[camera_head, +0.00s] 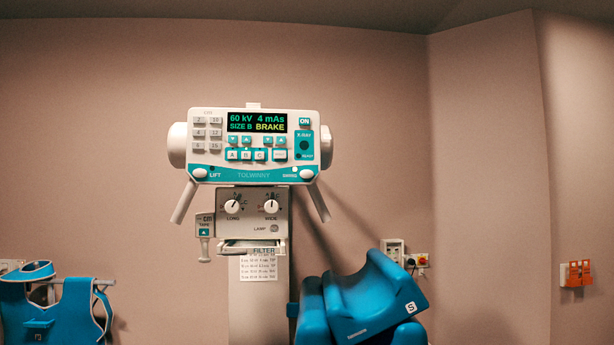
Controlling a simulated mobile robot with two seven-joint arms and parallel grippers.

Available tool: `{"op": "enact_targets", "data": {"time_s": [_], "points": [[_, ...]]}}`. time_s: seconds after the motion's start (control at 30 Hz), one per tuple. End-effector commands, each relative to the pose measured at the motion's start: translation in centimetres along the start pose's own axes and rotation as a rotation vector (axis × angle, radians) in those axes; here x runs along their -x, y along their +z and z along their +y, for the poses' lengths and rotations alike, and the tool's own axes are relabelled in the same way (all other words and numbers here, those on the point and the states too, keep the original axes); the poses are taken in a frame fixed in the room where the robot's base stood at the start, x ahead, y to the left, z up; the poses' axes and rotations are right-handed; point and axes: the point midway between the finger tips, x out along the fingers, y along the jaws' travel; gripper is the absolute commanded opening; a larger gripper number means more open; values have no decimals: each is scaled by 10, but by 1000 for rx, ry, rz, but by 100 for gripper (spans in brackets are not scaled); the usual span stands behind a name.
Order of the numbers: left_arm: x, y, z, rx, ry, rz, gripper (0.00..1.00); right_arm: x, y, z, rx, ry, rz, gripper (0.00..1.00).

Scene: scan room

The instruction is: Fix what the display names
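An X-ray control head (252,147) faces me near the middle, on a pale column (257,310). Its display (257,122) reads "60 kV 4 mAs" and "SIZE B" in green and "BRAKE" in yellow. Below the display are arrow keys and A, B, C keys (246,155). White knobs marked LIFT (199,173) and, apparently, SWING (306,174) sit at the lower corners. Handles angle down on both sides. A box below carries two dials, LONG (232,206) and a second (271,206). No brake control is readable. Neither of my grippers is in view.
Blue padded pieces (365,300), one marked S, stand at the lower right. A blue apron (75,310) hangs at the lower left. Wall sockets (393,249) and an orange fitting (575,273) are on the right. The floor is out of view.

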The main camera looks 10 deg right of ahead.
Motion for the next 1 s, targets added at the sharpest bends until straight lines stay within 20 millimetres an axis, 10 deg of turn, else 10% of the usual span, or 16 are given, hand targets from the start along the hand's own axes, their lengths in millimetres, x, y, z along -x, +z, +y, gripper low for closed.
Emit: {"op": "enact_targets", "data": {"time_s": [0.47,1.0], "points": [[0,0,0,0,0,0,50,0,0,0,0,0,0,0],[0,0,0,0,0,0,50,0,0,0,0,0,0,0]]}}
